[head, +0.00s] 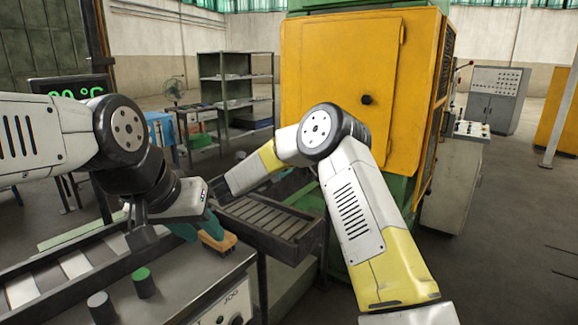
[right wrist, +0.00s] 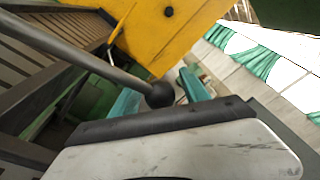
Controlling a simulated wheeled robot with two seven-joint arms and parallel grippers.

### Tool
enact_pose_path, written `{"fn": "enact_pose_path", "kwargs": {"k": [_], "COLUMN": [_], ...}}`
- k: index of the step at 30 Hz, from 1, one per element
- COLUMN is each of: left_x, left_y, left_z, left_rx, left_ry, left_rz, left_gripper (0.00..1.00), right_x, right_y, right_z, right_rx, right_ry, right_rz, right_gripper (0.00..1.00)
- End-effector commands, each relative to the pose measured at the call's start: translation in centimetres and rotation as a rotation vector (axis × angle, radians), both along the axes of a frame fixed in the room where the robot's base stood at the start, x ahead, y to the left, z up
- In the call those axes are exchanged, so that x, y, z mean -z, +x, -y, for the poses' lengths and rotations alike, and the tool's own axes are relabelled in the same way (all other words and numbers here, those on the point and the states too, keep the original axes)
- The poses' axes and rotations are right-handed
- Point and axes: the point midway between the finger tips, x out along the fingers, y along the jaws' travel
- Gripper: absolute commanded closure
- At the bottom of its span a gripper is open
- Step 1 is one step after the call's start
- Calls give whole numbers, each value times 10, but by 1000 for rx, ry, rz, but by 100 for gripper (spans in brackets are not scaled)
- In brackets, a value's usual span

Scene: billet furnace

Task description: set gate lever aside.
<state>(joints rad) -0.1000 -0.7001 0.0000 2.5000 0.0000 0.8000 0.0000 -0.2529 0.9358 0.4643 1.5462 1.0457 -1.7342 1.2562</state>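The gate lever, a grey rod ending in a black ball knob (right wrist: 160,94), crosses the right wrist view from the upper left. My right gripper (right wrist: 160,95) shows there as two teal fingers standing apart, one on each side of the knob. The rod passes in front of the left finger, and I see no grip on it. In the head view I cannot make out the lever or the right fingertips. My left gripper (head: 196,229) has teal fingers that look apart, just above a wooden brush (head: 218,241) on the bench; contact cannot be told.
The yellow furnace housing (head: 345,85) stands behind a slatted dark tray (head: 270,222). The grey bench (head: 185,285) carries a dark cylinder (head: 101,307) and a green-topped one (head: 144,283). A roller conveyor (head: 65,268) runs at the left. Open floor (head: 500,230) lies at the right.

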Motion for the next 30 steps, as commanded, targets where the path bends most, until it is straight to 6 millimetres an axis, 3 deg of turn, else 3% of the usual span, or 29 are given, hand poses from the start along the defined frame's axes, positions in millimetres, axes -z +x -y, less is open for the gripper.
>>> {"fn": "enact_pose_path", "kwargs": {"k": [8,21,30], "left_x": [0,0,0], "left_y": [0,0,0], "left_z": [0,0,0], "left_rx": [0,0,0], "left_ry": [0,0,0], "left_rz": [0,0,0], "left_gripper": [64,64,64], "right_x": [0,0,0], "right_y": [-5,-52,-57], "right_z": [-6,-51,-54], "right_rx": [-2,-2,0], "right_ry": [1,0,0], "right_rz": [1,0,0], "right_gripper": [46,46,46]}}
